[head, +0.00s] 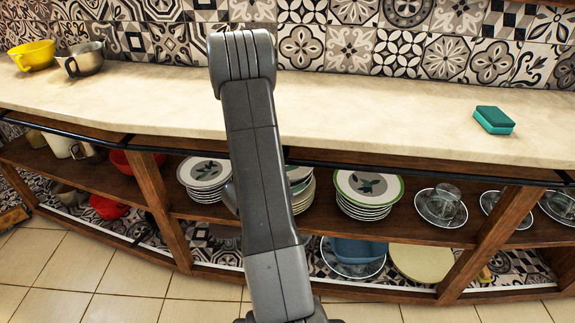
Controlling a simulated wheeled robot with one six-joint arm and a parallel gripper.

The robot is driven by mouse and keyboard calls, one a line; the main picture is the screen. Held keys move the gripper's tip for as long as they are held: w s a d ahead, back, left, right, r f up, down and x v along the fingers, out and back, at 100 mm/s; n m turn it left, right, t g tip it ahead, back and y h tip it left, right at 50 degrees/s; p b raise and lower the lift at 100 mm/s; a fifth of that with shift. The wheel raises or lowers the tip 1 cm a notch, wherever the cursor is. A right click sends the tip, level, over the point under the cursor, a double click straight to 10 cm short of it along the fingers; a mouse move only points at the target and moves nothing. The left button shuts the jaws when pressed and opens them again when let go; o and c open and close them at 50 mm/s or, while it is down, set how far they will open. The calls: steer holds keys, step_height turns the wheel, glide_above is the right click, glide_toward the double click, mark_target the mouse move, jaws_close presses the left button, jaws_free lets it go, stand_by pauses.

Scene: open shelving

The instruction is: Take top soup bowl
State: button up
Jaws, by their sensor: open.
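Three stacks of patterned white dishes stand on the upper shelf under the counter. The left stack (206,172) has a dark rim line and a leaf motif. The middle stack (301,186) is partly hidden behind my arm. The right stack (368,187) has a green rim and a leaf motif on its top dish. I cannot tell from their shape which of them are soup bowls. My arm rises through the middle of the head view. My gripper does not show clearly; a small grey part behind the arm, near the left stack, cannot be made out.
The counter (370,115) overhangs the shelf. Wooden posts (165,210) and (490,240) divide it. Glass cups on saucers (441,205) stand right of the stacks; a red bowl (125,163) is left. A blue container (357,251) sits below. A green sponge (494,119) lies on the counter.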

steer(key=shift+c, duration=0.5)
jaws_close()
steer(key=shift+w+r, duration=0.1)
steer(key=shift+r, duration=0.1)
